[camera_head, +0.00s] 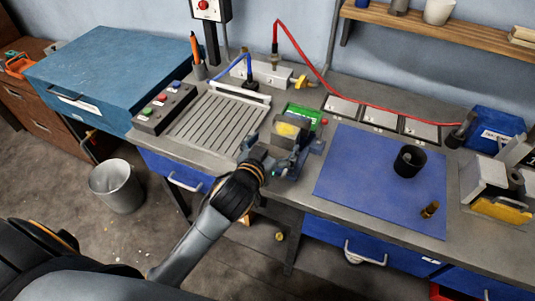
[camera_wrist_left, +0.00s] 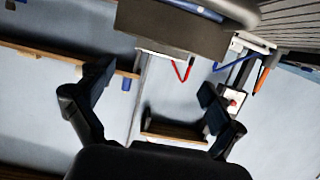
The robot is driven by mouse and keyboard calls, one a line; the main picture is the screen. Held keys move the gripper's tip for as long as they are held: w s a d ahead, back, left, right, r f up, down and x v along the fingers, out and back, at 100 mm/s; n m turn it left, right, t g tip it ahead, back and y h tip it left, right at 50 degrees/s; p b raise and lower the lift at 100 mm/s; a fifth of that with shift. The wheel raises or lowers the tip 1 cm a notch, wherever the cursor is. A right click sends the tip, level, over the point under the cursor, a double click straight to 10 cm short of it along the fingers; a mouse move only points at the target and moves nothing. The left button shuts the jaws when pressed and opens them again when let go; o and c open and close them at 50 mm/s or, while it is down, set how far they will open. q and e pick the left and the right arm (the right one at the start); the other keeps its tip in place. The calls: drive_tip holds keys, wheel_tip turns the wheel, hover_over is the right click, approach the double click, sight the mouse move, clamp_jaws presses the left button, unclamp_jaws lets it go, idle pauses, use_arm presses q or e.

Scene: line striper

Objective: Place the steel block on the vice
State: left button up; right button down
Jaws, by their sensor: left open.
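The steel block (camera_head: 287,133) looks like a dark grey block with a yellow patch on top, at the middle of the bench. It appears to sit at the blue-grey vice (camera_head: 316,147), which is partly hidden by the block and my gripper; I cannot tell how it rests there. My left gripper (camera_head: 270,155) is just in front of and below the block in the head view. In the left wrist view its two fingers (camera_wrist_left: 152,108) are spread wide with nothing between them. A dark grey-brown block (camera_wrist_left: 172,32) is close above them in that picture. My right gripper is not in view.
A green item (camera_head: 305,114) is behind the block. A slotted plate (camera_head: 215,122) and button box (camera_head: 163,108) lie left. A blue mat (camera_head: 350,180) with a black cup (camera_head: 409,161) and small brass part (camera_head: 430,209) lies right. A red hose (camera_head: 345,91) crosses behind.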

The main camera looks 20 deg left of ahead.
use_arm(q)
drive_tip(key=v, duration=0.5)
drive_tip(key=shift+s+b, duration=0.2)
drive_tip(key=shift+b, duration=0.2)
